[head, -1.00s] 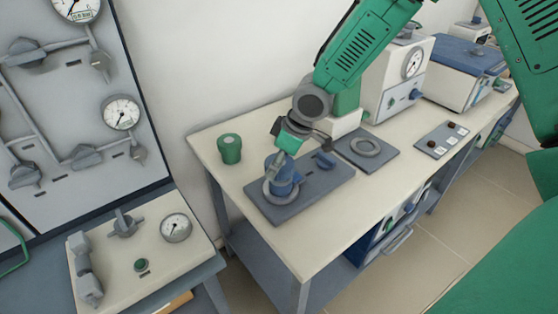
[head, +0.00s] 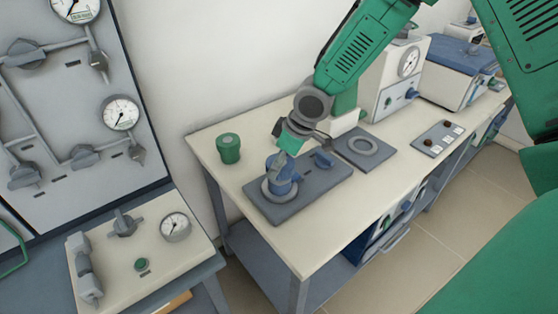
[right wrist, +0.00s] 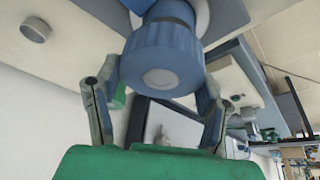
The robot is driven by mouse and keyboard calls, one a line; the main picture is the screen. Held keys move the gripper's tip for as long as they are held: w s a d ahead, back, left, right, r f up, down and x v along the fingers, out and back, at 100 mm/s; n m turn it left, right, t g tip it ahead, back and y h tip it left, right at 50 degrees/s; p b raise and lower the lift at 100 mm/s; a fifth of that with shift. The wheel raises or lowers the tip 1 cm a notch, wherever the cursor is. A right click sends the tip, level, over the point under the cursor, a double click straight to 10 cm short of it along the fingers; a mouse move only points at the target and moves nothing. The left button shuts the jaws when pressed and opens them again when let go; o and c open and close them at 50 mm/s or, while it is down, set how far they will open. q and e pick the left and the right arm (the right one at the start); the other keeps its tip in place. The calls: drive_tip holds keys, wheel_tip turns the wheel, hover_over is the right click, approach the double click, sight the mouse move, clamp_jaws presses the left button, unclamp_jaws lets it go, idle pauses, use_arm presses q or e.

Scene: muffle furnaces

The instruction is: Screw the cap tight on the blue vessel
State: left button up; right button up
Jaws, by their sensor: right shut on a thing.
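The blue vessel (head: 280,184) stands upright in a grey ring on a dark grey plate (head: 325,184) on the bench. Its ribbed blue cap (right wrist: 165,52) fills the upper middle of the right wrist view, with a pale disc in its top. My right gripper (head: 283,160) is at the top of the vessel. In the right wrist view its two grey fingers (right wrist: 158,80) lie on either side of the cap and are shut on it. The cap is on the vessel; how tightly, I cannot tell. My left gripper is not in view.
A green capped jar (head: 228,150) stands at the bench's left end. A plate with a ring (head: 364,148), a switch panel (head: 438,139) and furnaces (head: 450,72) are farther right. A gauge panel (head: 75,110) is at left.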

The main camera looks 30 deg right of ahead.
drive_tip(key=shift+d, duration=0.15)
drive_tip(key=shift+d+f, duration=0.3)
drive_tip(key=shift+d, duration=0.25)
drive_tip(key=shift+a, duration=0.1)
drive_tip(key=shift+a+r, duration=0.1)
drive_tip(key=shift+a, duration=0.1)
drive_tip(key=shift+d, duration=0.1)
idle(0.3)
drive_tip(key=shift+a, duration=0.5)
drive_tip(key=shift+a+p, duration=0.15)
drive_tip(key=shift+p, duration=0.25)
idle(0.8)
drive_tip(key=shift+f+p, duration=0.3)
drive_tip(key=shift+f, duration=0.3)
idle(2.1)
